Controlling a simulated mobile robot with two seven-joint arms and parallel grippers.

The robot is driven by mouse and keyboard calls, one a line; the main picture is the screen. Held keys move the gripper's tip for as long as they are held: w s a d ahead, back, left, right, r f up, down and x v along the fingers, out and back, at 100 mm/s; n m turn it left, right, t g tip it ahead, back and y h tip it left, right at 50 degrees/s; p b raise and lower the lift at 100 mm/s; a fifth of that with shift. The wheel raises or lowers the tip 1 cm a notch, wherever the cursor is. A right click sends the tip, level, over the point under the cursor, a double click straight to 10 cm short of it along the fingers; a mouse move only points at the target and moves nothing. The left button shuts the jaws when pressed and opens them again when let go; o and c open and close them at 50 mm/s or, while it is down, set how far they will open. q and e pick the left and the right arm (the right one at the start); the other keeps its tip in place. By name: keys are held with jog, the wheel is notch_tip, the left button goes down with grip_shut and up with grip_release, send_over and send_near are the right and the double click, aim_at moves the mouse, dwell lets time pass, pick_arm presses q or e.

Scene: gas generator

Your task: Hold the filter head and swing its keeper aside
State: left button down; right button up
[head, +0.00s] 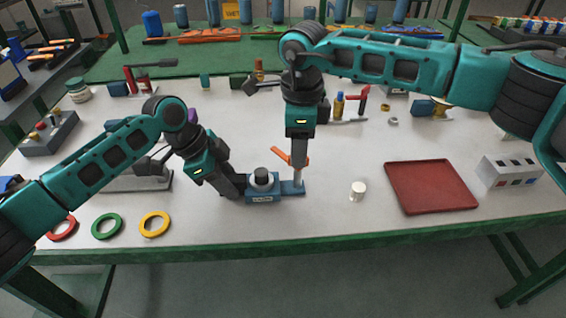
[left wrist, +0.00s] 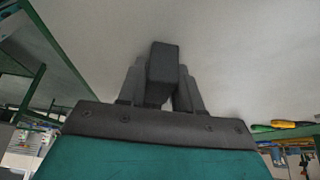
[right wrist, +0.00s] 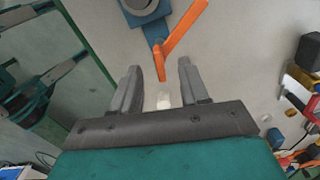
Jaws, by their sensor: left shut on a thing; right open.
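The filter head is a small blue block (head: 262,196) with a white collar and a black top, on the table's front middle. Its blue body also shows at the top of the right wrist view (right wrist: 155,30). The keeper is an orange lever (right wrist: 182,42), angled beside the blue arm; the head view shows it behind the block (head: 281,154). My left gripper (head: 238,190) is shut at the block's left side; its wrist view shows a dark piece (left wrist: 162,65) between the fingers. My right gripper (head: 299,180) is open, pointing down at the block's right end, fingers apart from the keeper.
A white cap (head: 358,190) and a red tray (head: 430,186) lie to the right, with a white switch box (head: 510,171) beyond. Red, green and yellow rings (head: 155,224) lie at the front left. Tools stand behind.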

jog(key=shift+f, duration=1.1)
grip_shut()
jog(key=m, duration=0.6)
jog(key=c, duration=0.6)
grip_release()
jog(key=shift+m, duration=0.5)
jog(key=o, duration=1)
jog(key=shift+c, duration=0.2)
